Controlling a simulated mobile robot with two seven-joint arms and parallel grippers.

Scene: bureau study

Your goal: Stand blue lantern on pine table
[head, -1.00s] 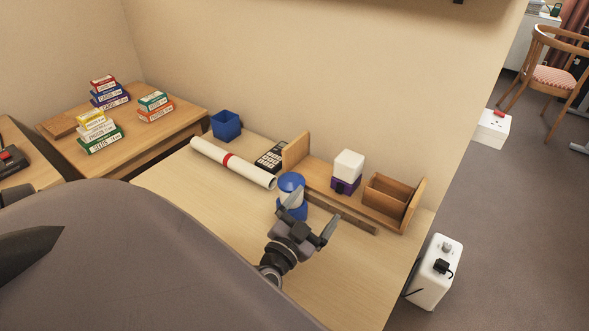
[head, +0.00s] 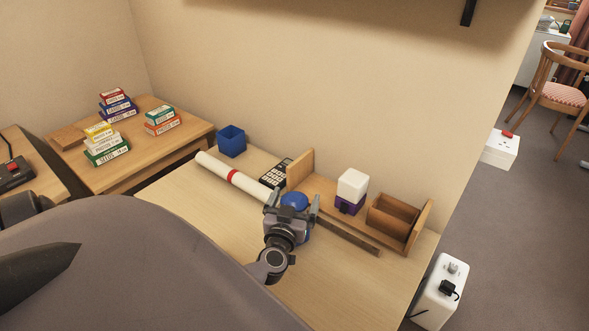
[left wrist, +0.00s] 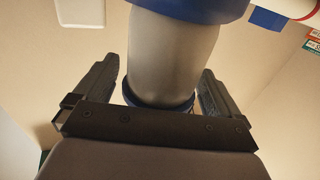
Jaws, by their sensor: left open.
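The blue lantern (head: 295,199) stands on the light wood table (head: 205,222) in front of me, its blue cap showing above my gripper; its lower part is mostly hidden there. In the left wrist view its pale grey body (left wrist: 172,55) stands between the fingers, with a blue cap and blue base ring. My left gripper (head: 294,203) is open, with one finger on each side of the lantern; it also shows in the left wrist view (left wrist: 157,80). I cannot tell whether the fingers touch it. A second wooden table (head: 160,151) stands to the left. I cannot tell which is pine.
A wooden desk rack (head: 405,220) with a white-and-purple item (head: 351,190) is to the right. Several small boxes (head: 106,144) stack on the left table.

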